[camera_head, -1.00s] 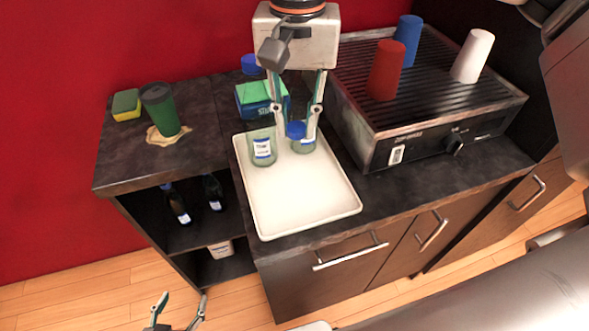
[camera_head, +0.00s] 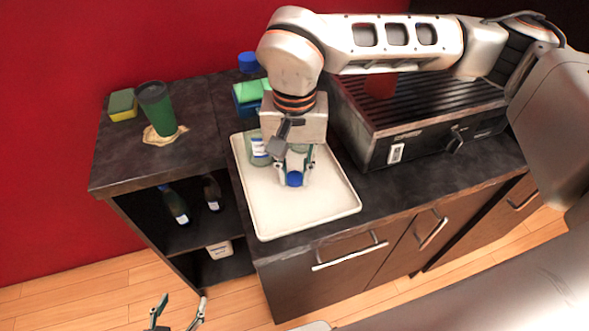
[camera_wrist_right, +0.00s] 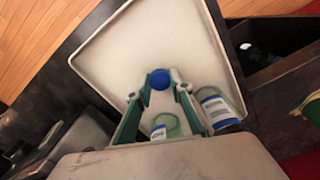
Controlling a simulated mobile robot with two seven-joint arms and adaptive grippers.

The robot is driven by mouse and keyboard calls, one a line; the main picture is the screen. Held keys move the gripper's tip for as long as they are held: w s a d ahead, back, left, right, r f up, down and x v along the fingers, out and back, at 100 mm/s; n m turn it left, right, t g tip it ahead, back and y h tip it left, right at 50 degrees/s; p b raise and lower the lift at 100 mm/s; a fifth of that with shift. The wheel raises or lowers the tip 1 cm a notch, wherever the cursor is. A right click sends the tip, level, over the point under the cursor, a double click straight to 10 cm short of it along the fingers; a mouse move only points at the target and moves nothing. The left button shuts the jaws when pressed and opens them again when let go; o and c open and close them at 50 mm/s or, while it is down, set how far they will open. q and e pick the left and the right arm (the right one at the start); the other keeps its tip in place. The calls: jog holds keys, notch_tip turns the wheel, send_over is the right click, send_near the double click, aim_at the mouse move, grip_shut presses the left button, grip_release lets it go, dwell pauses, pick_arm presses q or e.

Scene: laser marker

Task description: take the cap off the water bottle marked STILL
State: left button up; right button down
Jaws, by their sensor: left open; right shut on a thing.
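My right gripper (camera_head: 294,180) is shut on a small blue cap (camera_head: 295,179), above the white tray. The cap also shows between the fingertips in the right wrist view (camera_wrist_right: 160,79). A clear bottle with a blue and white label (camera_head: 258,148) stands at the tray's back left, open at the top. A second clear bottle (camera_wrist_right: 166,126) stands behind the gripper, without a cap; the arm mostly hides it in the head view. I cannot read either label surely. My left gripper (camera_head: 176,314) is open and empty, low at the bottom of the head view.
The white tray (camera_head: 285,215) has bare room at its front. A green cup (camera_head: 157,110) and a sponge (camera_head: 122,105) are on the left counter. Dark bottles stand on the shelf below.

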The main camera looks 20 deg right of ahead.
aim_at(294, 177)
jog(key=shift+f, duration=0.1)
jog(key=c, duration=1.8)
grip_release()
notch_tip(294, 177, up, 12)
jog(key=shift+r, duration=0.2)
